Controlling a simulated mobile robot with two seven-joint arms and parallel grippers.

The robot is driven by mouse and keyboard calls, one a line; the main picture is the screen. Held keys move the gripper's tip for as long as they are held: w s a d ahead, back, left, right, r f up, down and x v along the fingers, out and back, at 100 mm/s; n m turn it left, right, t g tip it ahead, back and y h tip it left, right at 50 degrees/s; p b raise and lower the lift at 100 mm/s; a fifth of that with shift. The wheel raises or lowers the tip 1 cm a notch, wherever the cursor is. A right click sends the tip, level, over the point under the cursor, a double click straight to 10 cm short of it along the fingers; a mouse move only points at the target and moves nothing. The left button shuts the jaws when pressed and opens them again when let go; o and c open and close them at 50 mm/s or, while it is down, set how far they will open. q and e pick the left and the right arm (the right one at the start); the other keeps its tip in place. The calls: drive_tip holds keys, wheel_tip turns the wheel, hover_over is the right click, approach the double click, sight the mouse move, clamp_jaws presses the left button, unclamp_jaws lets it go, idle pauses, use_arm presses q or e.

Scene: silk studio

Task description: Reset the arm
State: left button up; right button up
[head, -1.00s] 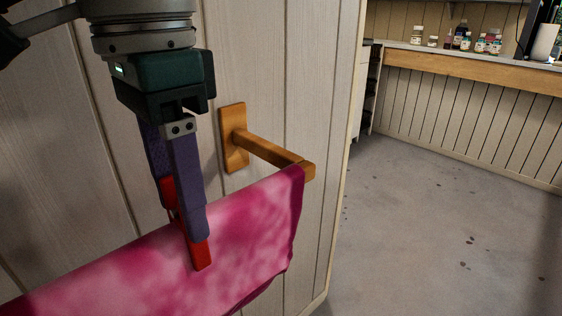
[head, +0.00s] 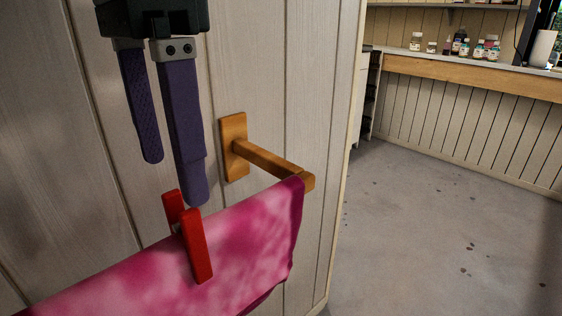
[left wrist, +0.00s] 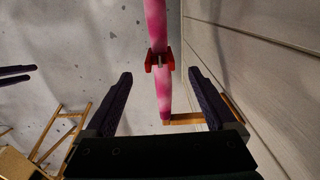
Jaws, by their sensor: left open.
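My left gripper (head: 172,180) is open and empty, just above a red clothespin (head: 197,245). The clothespin sits clipped over the top edge of a pink cloth (head: 250,235), apart from the fingers. The cloth hangs over a wooden rail whose arm (head: 268,161) is fixed to the wall. In the left wrist view, the two fingers (left wrist: 160,103) are spread wide, with the red clothespin (left wrist: 152,62) on the pink cloth (left wrist: 155,25) beyond them.
A pale plank wall (head: 265,60) stands close behind the rail. To the right is open grey floor (head: 430,230). A counter (head: 480,76) with several small bottles runs along the back. A wooden frame (left wrist: 62,125) shows at lower left in the left wrist view.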

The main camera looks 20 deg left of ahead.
use_arm(q)
drive_tip(key=shift+r, duration=2)
